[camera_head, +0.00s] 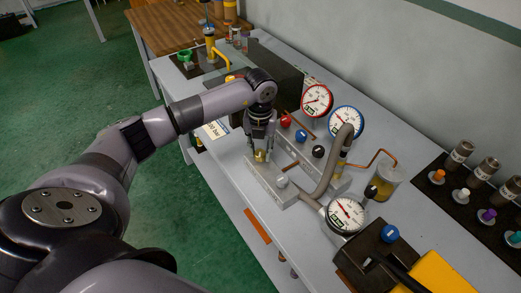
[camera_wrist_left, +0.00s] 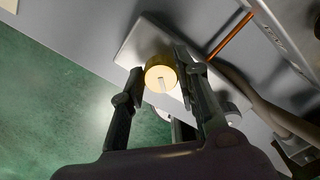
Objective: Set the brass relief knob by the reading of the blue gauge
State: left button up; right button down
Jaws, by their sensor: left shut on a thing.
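The brass relief knob (camera_head: 260,156) stands on a light grey block (camera_head: 284,191) near the table's front edge. In the left wrist view the knob (camera_wrist_left: 160,74) shows a round face with a pale slot running down from its middle. My left gripper (camera_head: 259,148) points down over it, shut on the knob, with one finger (camera_wrist_left: 155,80) on each side. The blue-rimmed gauge (camera_head: 346,122) stands behind the block, facing me; its needle is too small to read exactly.
A red-rimmed gauge (camera_head: 317,100) stands left of the blue one. A white gauge (camera_head: 346,214) is nearer, beside a grey hose (camera_head: 334,165). Red, blue and black knobs sit close behind my gripper. A black rack (camera_head: 461,195) with several cylinders lies right.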

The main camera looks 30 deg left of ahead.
aim_at(259, 152)
pick_arm(q)
jog(key=n, duration=0.5)
jog(key=shift+a+n, duration=0.1)
jog(key=shift+n, duration=2.3)
jog(key=o, duration=1.2)
jog(key=shift+s, duration=0.1)
jog(key=shift+c, duration=0.2)
jog(key=shift+r, duration=0.1)
notch_tip(259, 152, up, 12)
